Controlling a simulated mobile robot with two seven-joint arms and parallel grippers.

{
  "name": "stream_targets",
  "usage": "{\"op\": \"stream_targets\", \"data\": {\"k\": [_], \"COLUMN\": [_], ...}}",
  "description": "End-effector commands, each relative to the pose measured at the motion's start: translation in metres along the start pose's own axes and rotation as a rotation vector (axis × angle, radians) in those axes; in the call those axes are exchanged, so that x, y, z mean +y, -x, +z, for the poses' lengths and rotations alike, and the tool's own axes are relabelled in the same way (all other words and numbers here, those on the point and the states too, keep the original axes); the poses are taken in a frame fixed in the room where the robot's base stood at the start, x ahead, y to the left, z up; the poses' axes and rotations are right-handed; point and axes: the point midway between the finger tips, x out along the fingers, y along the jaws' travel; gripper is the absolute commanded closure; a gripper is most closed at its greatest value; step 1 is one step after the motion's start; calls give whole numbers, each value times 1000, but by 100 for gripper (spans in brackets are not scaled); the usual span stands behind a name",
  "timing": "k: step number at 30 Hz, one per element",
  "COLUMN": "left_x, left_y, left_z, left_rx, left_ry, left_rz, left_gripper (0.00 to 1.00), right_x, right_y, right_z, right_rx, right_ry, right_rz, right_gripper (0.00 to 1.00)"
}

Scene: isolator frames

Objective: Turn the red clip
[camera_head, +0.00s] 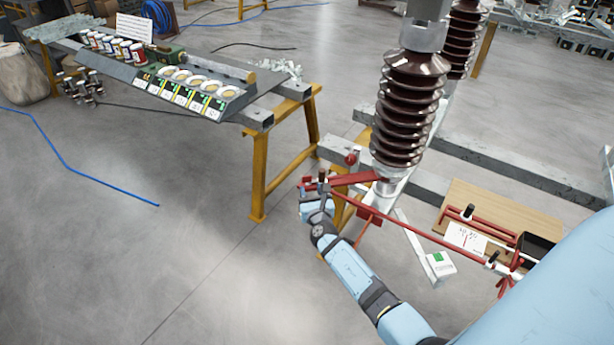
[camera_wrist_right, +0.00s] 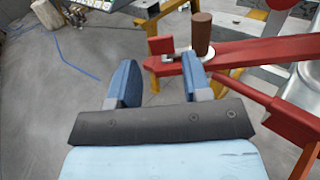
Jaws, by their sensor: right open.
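A red flat arm (camera_head: 345,180) sits at the foot of the brown ribbed insulator (camera_head: 408,110). In the right wrist view the red arm (camera_wrist_right: 245,58) ends at the left in a small red block (camera_wrist_right: 160,45), with a brown upright cylinder (camera_wrist_right: 202,35) by it. I cannot tell for certain which red part is the clip. My right gripper (camera_head: 316,195) is at the arm's left end. In the right wrist view its blue fingers (camera_wrist_right: 160,80) are apart, just short of the red end piece, with nothing clearly between them. My left gripper is not in view.
A long red rod (camera_head: 410,228) runs from the insulator foot toward the lower right. A wooden board (camera_head: 500,205) carries more red rods. A grey rail (camera_head: 470,155) passes behind. A yellow-legged bench (camera_head: 262,180) with a gauge panel (camera_head: 190,90) stands left. The floor at lower left is clear.

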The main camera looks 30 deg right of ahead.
Motion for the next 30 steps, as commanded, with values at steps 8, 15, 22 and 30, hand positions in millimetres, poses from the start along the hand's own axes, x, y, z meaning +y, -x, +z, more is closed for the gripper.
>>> {"op": "stream_targets", "data": {"k": [8,15,22,30], "left_x": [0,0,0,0], "left_y": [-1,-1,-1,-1], "left_z": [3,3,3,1], "left_rx": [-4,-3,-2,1], "left_ry": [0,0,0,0], "left_rz": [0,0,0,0], "left_gripper": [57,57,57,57], "right_x": [0,0,0,0], "right_y": [-52,-69,-70,-69], "right_z": [0,0,0,0], "right_rx": [0,0,0,0], "right_ry": [0,-1,-1,-2], "right_rz": [-1,-1,-1,-1], "right_gripper": [55,55,55,90]}}
